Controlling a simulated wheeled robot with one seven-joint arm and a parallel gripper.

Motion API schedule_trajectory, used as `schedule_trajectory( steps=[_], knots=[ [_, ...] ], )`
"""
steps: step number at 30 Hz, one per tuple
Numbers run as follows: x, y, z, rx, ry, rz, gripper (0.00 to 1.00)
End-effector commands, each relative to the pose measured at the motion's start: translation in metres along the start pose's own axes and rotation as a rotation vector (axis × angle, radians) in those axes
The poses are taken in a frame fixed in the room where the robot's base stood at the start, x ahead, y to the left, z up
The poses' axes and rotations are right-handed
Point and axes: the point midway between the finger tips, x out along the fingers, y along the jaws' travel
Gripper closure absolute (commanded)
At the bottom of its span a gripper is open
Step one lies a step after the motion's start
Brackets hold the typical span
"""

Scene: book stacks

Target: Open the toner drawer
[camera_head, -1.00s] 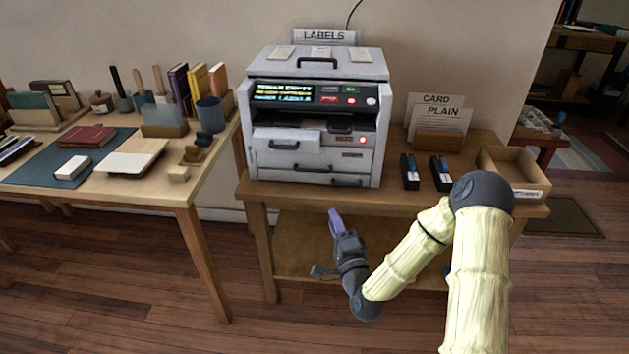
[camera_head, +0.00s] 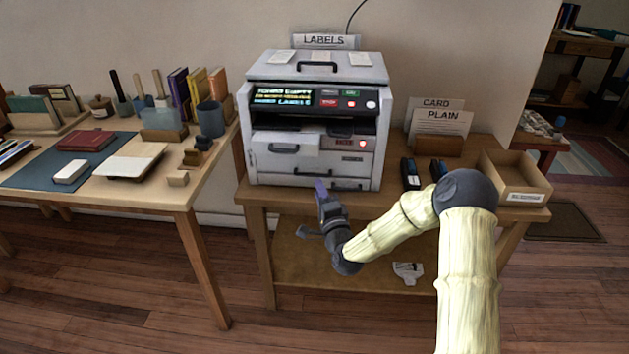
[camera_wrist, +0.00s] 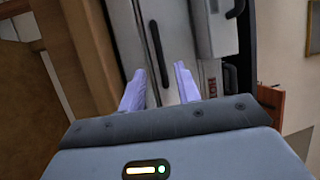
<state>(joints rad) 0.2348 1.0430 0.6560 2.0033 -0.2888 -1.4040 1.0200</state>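The grey label printer (camera_head: 262,112) stands on the wooden table, its display lit with "TONER EMPTY". The toner drawer (camera_head: 345,144), with a small dark handle, red label and red light, sits at the front right and looks shut. In the wrist view the view is turned sideways; the toner drawer's handle (camera_wrist: 230,77) shows beside the red label. My gripper (camera_head: 321,188) is low in front of the printer. In the wrist view its two lilac fingers (camera_wrist: 158,72) are apart and empty, facing a lower drawer's dark handle (camera_wrist: 155,40). Contact with it cannot be told.
A wider tray (camera_head: 284,148) left of the toner drawer sticks out a little. Dark cartridges (camera_head: 410,174) and an open cardboard box (camera_head: 515,190) stand right of the printer. A cluttered desk (camera_head: 150,192) stands at left.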

Motion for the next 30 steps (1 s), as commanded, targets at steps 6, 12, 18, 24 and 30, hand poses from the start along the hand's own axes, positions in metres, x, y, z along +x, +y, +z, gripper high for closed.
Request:
schedule_trajectory(
  steps=[6,12,18,24,30],
  knots=[
    [0.034,0.001,0.000,0.000,0.001,-0.002,0.67],
    [0.053,0.000,0.000,0.000,0.001,-0.001,0.67],
    [0.056,0.000,0.000,0.000,0.000,0.001,0.67],
    [0.056,0.000,0.001,0.000,-0.002,0.000,0.79],
    [0.056,0.000,0.001,0.000,-0.002,0.001,1.00]
  ],
)
